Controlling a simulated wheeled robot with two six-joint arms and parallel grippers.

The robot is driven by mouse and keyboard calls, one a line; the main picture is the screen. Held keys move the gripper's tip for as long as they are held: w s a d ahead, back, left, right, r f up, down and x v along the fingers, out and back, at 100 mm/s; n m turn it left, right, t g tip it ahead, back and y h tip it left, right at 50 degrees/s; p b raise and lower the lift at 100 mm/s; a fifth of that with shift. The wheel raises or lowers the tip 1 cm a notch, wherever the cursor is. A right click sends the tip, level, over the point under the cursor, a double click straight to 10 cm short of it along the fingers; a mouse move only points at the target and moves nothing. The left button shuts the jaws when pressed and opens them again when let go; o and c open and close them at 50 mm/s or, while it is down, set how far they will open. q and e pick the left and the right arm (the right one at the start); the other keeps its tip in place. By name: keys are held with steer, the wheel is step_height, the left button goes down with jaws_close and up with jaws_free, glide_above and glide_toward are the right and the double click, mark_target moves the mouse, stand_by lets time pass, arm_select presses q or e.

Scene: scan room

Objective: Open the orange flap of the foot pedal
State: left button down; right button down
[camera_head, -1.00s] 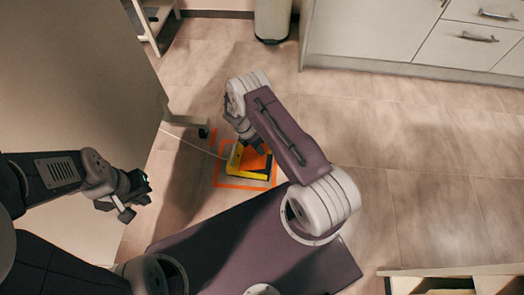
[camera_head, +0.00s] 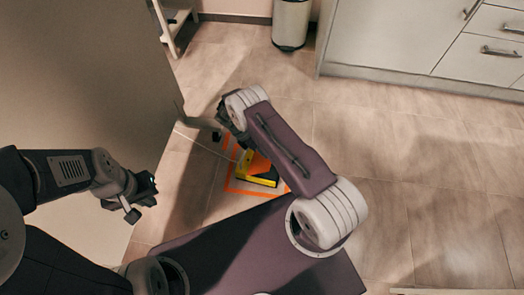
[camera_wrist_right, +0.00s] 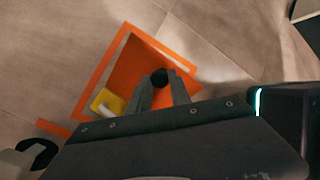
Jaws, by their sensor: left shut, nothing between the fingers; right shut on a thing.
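The foot pedal has a yellow base (camera_head: 262,181) on the floor, and its orange flap (camera_head: 259,163) shows above it, tilted, partly hidden by my right arm. In the right wrist view the orange flap (camera_wrist_right: 130,68) fills the middle, with a bit of the yellow base (camera_wrist_right: 104,103) at its lower left. My right gripper (camera_wrist_right: 163,80) is shut on the flap, with a dark round spot between its fingertips. In the head view the right gripper (camera_head: 238,140) is at the flap, mostly hidden by its own arm. My left gripper (camera_head: 140,197) is shut and empty, away from the pedal.
Orange tape (camera_head: 229,178) frames the pedal on the tiled floor. A large grey-beige panel (camera_head: 100,80) stands at the left, with a caster leg (camera_head: 200,122) near the pedal. A bin (camera_head: 291,24) and white cabinets (camera_head: 400,35) stand behind. Floor at the right is clear.

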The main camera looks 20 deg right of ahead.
stand_by(0.7)
steer(key=c, duration=1.2)
jaws_free()
steer(key=shift+o, duration=0.2)
steer(key=shift+r, duration=0.15)
